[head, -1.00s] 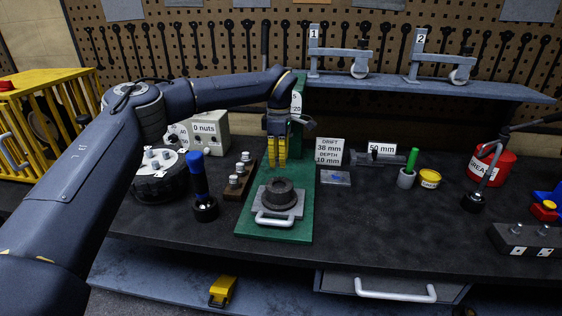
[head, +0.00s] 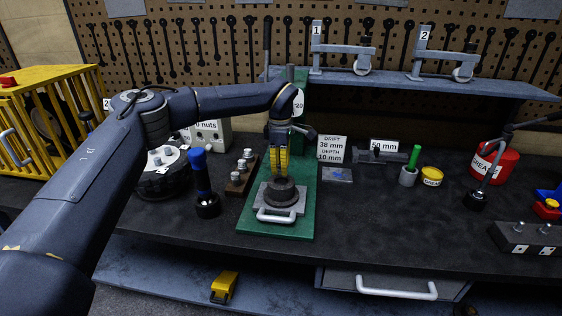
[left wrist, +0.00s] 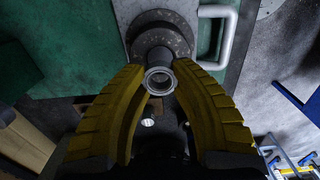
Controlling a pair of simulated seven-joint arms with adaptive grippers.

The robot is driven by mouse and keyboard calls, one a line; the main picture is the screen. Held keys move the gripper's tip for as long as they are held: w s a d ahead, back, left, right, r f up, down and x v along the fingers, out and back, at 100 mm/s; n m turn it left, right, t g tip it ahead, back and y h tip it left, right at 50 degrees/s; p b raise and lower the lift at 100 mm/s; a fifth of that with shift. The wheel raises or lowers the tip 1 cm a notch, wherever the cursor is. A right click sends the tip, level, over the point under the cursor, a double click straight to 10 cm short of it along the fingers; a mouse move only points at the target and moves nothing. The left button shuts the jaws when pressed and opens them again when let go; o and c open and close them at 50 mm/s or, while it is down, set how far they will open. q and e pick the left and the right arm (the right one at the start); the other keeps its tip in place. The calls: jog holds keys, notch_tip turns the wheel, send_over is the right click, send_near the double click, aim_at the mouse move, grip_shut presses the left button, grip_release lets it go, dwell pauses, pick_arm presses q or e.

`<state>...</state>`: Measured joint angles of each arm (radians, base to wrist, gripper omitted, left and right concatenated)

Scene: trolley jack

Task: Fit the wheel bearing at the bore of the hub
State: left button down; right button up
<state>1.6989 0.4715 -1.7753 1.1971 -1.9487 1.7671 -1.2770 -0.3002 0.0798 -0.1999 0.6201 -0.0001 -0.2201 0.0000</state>
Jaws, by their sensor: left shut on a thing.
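The dark hub (head: 281,194) sits on a grey plate with a handle, on the green press base (head: 300,225). My left gripper (head: 281,174) points straight down over the hub, its yellow fingertips close to the hub's top. In the left wrist view, the fingers of the gripper (left wrist: 164,85) are shut on a small metal ring, the wheel bearing (left wrist: 160,81). The hub (left wrist: 160,38) shows beyond it there. The bearing is hidden by the fingers in the head view. I cannot tell whether it touches the bore. My right gripper is out of view.

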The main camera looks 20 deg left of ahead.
aim_at(281, 183)
pick_arm(q)
jog(key=shift+f, duration=0.85)
jog(key=shift+f, duration=1.4)
dwell(1.3)
jog(key=c, duration=1.1)
grip_release()
jog(key=shift+s+f, duration=0.1)
notch_tip(281, 183, up, 12)
jog(key=shift+r, duration=0.15)
